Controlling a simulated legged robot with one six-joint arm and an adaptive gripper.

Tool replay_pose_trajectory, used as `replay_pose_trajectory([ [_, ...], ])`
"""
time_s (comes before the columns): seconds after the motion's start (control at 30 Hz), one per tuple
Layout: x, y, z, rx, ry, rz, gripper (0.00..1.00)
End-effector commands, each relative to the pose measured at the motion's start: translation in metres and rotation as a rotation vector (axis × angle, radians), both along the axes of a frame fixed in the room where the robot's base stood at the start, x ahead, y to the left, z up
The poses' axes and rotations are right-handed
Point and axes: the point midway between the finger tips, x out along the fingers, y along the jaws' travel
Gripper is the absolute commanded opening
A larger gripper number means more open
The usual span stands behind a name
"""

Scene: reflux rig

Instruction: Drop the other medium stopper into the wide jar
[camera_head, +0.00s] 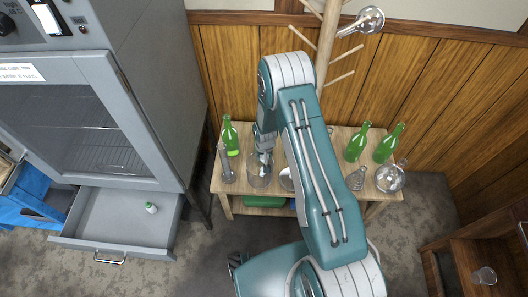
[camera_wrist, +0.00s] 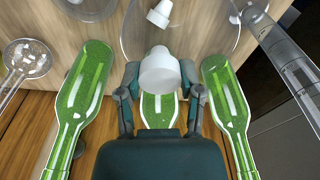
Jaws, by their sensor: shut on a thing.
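My gripper (camera_wrist: 160,76) is shut on a white tapered stopper (camera_wrist: 159,66), which sits between the two fingers in the wrist view. A clear wide jar (camera_wrist: 222,38) stands just beyond it, with another white stopper (camera_wrist: 160,13) showing inside its outline. In the head view, my gripper (camera_head: 265,155) is low over the wooden table at the wide jar (camera_head: 257,179). The arm and gripper partly hide the jar there, and the held stopper cannot be made out. I cannot tell whether the held stopper is above or inside the jar's mouth.
Green bottles (camera_wrist: 83,92) (camera_wrist: 228,92) flank my gripper. A tall clear cylinder (camera_head: 226,165) stands left of the jar. A round flask (camera_head: 390,179) and more green bottles (camera_head: 357,143) are at the table's right. An open drawer (camera_head: 112,222) holds a small white-and-green vial (camera_head: 151,208).

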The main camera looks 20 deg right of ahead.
Motion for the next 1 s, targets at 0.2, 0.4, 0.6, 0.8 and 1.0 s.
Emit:
replay_pose_trajectory([
  [0.2, 0.0, 0.0, -0.015, 0.0, 0.001, 0.001, 0.23],
  [0.4, 0.0, 0.0, -0.016, 0.0, 0.0, 0.001, 0.23],
  [0.6, 0.0, 0.0, -0.016, 0.0, 0.0, 0.001, 0.88],
  [0.8, 0.0, 0.0, -0.016, 0.0, 0.0, 0.001, 0.88],
  [1.0, 0.0, 0.0, -0.015, 0.0, 0.0, 0.0, 0.88],
])
